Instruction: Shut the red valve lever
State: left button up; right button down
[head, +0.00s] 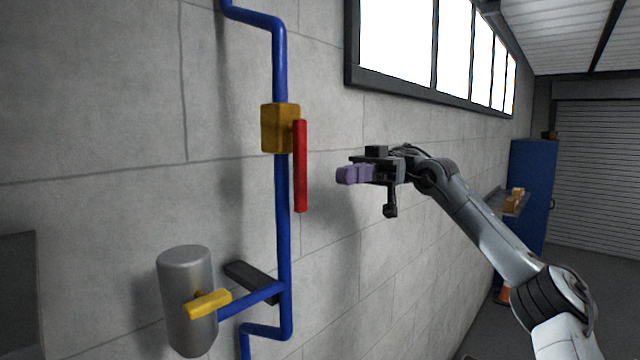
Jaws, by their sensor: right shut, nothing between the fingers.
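The red valve lever (300,168) hangs straight down from a yellow valve body (279,128), alongside the vertical blue pipe (282,225). My right gripper (345,175) is to the right of the lever, level with its middle to lower part. Its purple fingers are shut and empty, pointing left, with a visible gap in the picture between them and the lever. My left gripper is not in this view.
A dark bracket (252,281) sits behind the pipe. A blue cabinet (535,185) and a shelf with small boxes (513,203) stand at right.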

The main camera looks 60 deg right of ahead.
aim_at(305, 184)
jog(key=p+x, duration=0.1)
jog(key=x, duration=0.5)
jog(key=shift+a+r, duration=0.1)
jog(key=shift+a, duration=0.2)
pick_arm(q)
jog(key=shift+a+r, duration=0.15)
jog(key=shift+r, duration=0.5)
pick_arm(e)
jog(key=shift+w+a, duration=0.25)
jog(key=shift+a, duration=0.35)
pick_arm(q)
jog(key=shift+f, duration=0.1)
